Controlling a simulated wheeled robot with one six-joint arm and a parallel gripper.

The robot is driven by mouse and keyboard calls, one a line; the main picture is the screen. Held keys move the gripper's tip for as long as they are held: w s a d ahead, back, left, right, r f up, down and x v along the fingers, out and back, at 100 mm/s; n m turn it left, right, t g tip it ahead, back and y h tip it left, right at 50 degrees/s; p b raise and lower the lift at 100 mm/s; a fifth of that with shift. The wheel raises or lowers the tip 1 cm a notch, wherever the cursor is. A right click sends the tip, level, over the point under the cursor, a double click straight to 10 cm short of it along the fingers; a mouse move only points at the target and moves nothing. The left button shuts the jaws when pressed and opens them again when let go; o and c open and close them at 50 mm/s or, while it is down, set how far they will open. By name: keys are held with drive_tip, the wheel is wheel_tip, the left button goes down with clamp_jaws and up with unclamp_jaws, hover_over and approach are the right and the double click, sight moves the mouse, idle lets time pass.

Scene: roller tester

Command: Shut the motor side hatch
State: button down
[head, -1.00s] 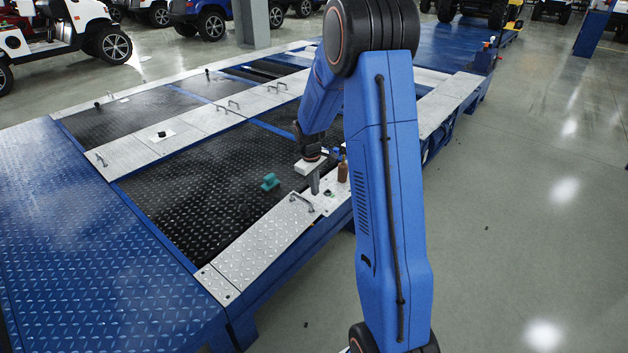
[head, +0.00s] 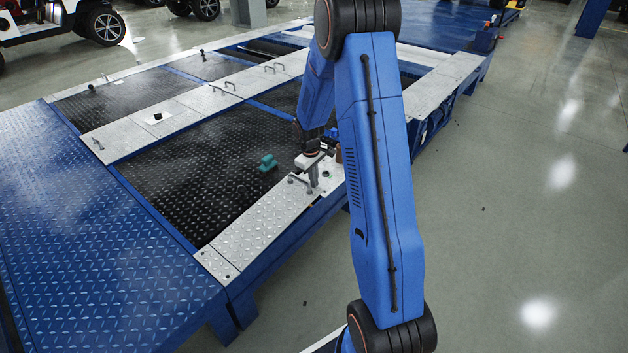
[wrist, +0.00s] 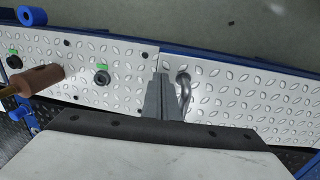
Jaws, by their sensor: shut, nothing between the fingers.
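The motor side hatch appears to be the silver tread-plate panel (head: 245,230) along the near edge of the tester. It looks flat or nearly flat; I cannot tell whether it is fully flush. Its grey bar handle (head: 300,180) is at the far end and also shows in the wrist view (wrist: 185,92). My gripper (head: 314,183) is low over that end, beside the handle. In the wrist view my gripper (wrist: 160,95) is shut and empty, just left of the handle, near the seam with the neighbouring plate (wrist: 120,75). I cannot tell whether it touches the handle.
A brown cylindrical object (wrist: 45,78) and a dark round fitting (wrist: 102,78) are on the neighbouring plate. A teal object (head: 268,163) lies on the black deck (head: 190,180). A blue ramp (head: 70,230) is at left; open floor (head: 500,230) is at right.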

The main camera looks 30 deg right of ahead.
drive_tip(key=f, duration=0.2)
drive_tip(key=shift+w+d+f, duration=0.1)
drive_tip(key=shift+d+f, duration=0.1)
drive_tip(key=shift+f, duration=0.15)
drive_tip(key=shift+r, duration=0.1)
wheel_tip(320, 180, up, 14)
drive_tip(key=s+a+r+m+t, duration=0.1)
drive_tip(key=s+a+r, duration=0.5)
drive_tip(key=s+r, duration=0.3)
drive_tip(key=s+a+r+m+t, duration=0.1)
drive_tip(key=s+a+r, duration=0.2)
drive_tip(key=s, duration=0.7)
drive_tip(key=s+a+r+m+t+y, duration=0.1)
drive_tip(key=s+a+r, duration=0.2)
drive_tip(key=s, duration=0.7)
drive_tip(key=s+a+r+m+t, duration=0.1)
drive_tip(key=s+a+r, duration=0.2)
drive_tip(key=s, duration=0.6)
drive_tip(key=shift+s+a+r, duration=0.3)
drive_tip(key=shift+s+a, duration=0.1)
drive_tip(key=shift+a, duration=1)
